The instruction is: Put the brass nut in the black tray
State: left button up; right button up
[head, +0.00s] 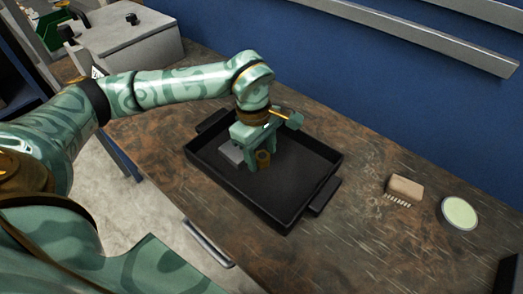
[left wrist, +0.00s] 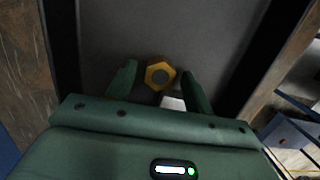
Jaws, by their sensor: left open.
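The brass nut (head: 263,159) is inside the black tray (head: 270,212), close to my left gripper (head: 258,162). In the left wrist view the nut (left wrist: 160,74) shows its hexagonal face and hole between the two spread fingertips, with visible gaps on both sides. My left gripper is open, pointing down over the tray (left wrist: 215,30). The nut seems to rest on the tray floor; exact contact is hard to tell. My right gripper is not in view.
A grey block (head: 231,153) lies in the tray beside the left gripper. A brush (head: 405,187) and a pale round dish (head: 459,212) are on the table to the right. A grey box (head: 126,45) stands at the back left. The table right of the tray is mostly clear.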

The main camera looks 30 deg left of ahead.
pick_arm(q)
notch_tip(320, 180, up, 12)
jog(key=a+p, duration=0.1)
jog(key=p, duration=0.2)
jog(key=shift+a, duration=0.4)
jog(key=shift+w, duration=0.1)
